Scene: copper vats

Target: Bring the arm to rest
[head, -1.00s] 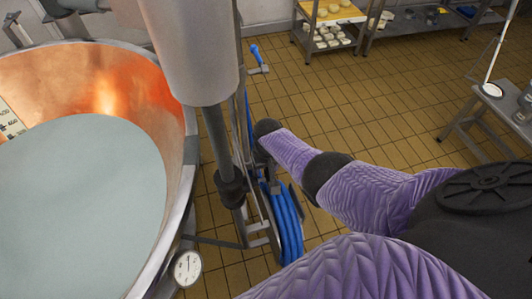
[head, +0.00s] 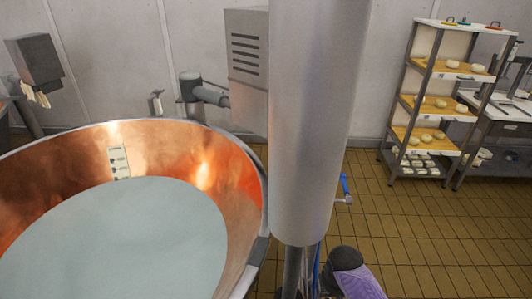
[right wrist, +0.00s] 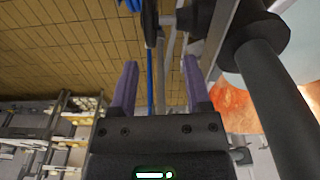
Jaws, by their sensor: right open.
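My right arm shows only as a dark joint and a purple link (head: 352,278) at the bottom edge of the head view, just right of the thick grey column. The rest of that arm is below the picture. In the right wrist view my right gripper (right wrist: 161,85) is open, with its two purple fingers wide apart and nothing between them. Beyond the fingers are a blue hose (right wrist: 150,45), grey pipes and tiled floor. My left gripper is in neither view.
A copper vat (head: 235,185) holding pale liquid (head: 120,240) fills the left of the head view. The grey column (head: 310,120) stands beside it. A shelf rack (head: 395,150) with pale cheeses stands at the back right. The tiled floor (head: 410,235) in front of it is clear.

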